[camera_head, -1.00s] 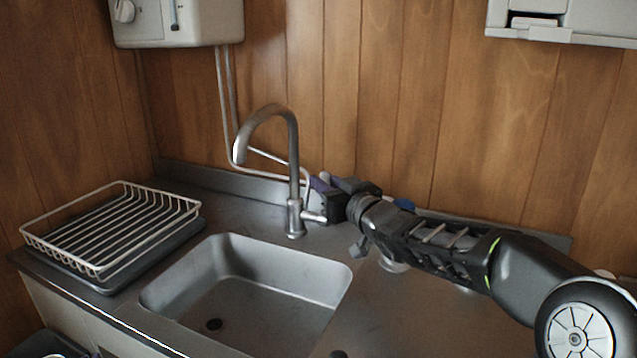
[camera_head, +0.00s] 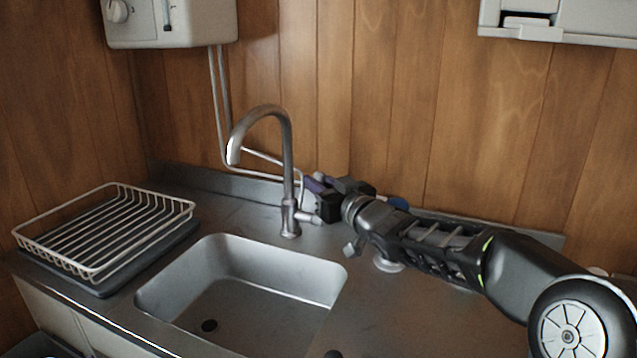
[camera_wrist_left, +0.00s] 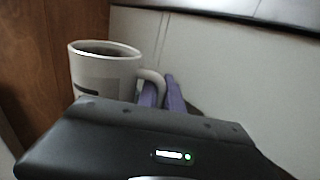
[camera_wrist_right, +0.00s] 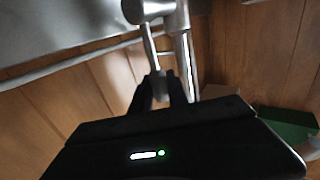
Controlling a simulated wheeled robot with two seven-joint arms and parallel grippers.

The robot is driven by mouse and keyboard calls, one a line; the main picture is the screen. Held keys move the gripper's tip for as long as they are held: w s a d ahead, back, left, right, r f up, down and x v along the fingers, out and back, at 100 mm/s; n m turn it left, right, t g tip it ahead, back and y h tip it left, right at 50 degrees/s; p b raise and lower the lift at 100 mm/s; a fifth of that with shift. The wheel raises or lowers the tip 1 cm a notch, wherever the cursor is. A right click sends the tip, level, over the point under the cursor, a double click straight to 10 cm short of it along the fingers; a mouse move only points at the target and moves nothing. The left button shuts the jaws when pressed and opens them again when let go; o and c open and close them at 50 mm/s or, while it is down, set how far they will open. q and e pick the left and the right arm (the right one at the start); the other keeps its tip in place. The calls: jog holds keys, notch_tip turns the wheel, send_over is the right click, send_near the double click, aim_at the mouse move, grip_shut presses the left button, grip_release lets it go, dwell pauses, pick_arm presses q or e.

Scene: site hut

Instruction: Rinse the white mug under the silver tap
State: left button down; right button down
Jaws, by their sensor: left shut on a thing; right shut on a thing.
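The silver tap (camera_head: 288,150) stands behind the sink (camera_head: 245,290), its curved spout over the basin's back left. My right gripper (camera_head: 316,203) is at the tap's base on its right. In the right wrist view its fingers (camera_wrist_right: 160,88) are shut on the tap's lever (camera_wrist_right: 151,50). No water shows under the spout. The white mug (camera_wrist_left: 103,72) shows in the left wrist view, upright, with a dark marking partly hidden by the gripper body. My left gripper (camera_wrist_left: 162,92) is shut on the mug's handle (camera_wrist_left: 152,76). Neither mug nor left gripper shows in the head view.
A white wire rack (camera_head: 105,235) stands on a dark tray left of the sink. A heater box (camera_head: 170,22) hangs on the wall above left. The basin is empty. My right arm crosses above the counter right of the sink.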

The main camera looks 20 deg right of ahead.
dwell(0.3)
jog(key=b, duration=0.4)
jog(key=shift+s+a+f+n, duration=0.25)
jog(key=shift+a+f+n, duration=0.05)
jog(key=shift+f+n, duration=0.1)
jog(key=shift+s+a+r+t+b, duration=0.1)
jog(key=shift+t+b, duration=0.2)
jog(key=shift+b, duration=0.2)
jog(key=shift+r, duration=0.25)
jog(key=c, duration=1.3)
grip_release()
jog(key=shift+s, duration=0.1)
jog(key=s, duration=0.8)
jog(key=s+d+f+p, duration=0.1)
jog(key=s, duration=0.2)
jog(key=shift+s, duration=0.4)
jog(key=shift+r, duration=0.1)
